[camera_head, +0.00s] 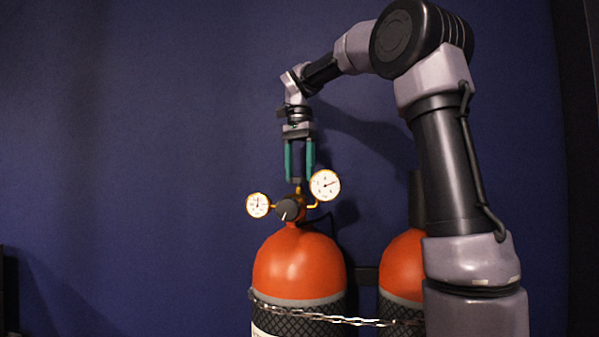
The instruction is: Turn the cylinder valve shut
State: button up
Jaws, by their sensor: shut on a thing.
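The orange-topped gas cylinder (298,262) stands upright in the lower middle of the head view. A regulator with a round dark knob (288,210) and two white dial gauges, left (258,205) and right (325,185), sits on its top. My gripper (299,181) comes down from above with its two green fingers pointing down. It is shut on the cylinder valve at the top of the regulator fitting, between the two gauges. The fingertips and the fitting partly hide the valve, so its turned position cannot be told.
A second orange cylinder (402,268) stands to the right, partly behind my arm. A metal chain (335,319) runs across both cylinders. A dark blue wall (130,140) is behind. The space left of the cylinders looks clear.

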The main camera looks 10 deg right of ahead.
dwell(0.4)
jog(key=o, duration=1.4)
notch_tip(320, 180, up, 11)
jog(key=shift+f, duration=0.1)
